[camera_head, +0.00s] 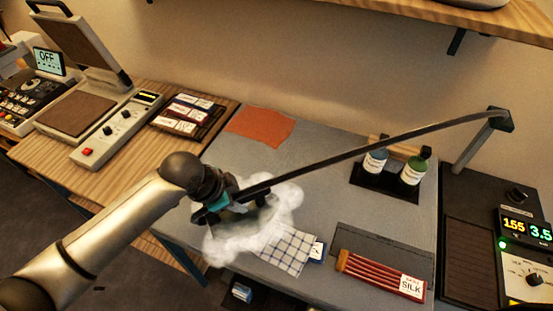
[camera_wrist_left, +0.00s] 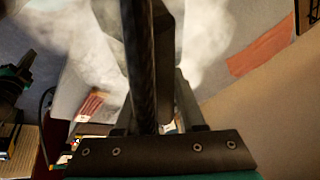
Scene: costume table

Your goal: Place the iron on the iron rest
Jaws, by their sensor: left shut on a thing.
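My left gripper (camera_head: 222,208) is shut on the iron and holds it over the grey table, left of centre. It also shows in the left wrist view (camera_wrist_left: 152,110). White steam hides much of the iron; its dark body (camera_wrist_left: 176,35) shows between the fingers. A long dark cord runs from it to a post at the right. The iron rest appears to be the brown ribbed pad (camera_head: 470,255) on the black station at the far right, well apart from the iron. A dark part with a teal band, apparently my right gripper (camera_wrist_left: 12,85), is cut off in the wrist view.
A checked cloth (camera_head: 288,247) lies under the steam. Red sticks with a silk label (camera_head: 382,276) and a dark holder with two bottles (camera_head: 392,188) stand between iron and station. An orange cloth (camera_head: 258,126) lies behind. The cord post (camera_head: 480,140) rises at the right.

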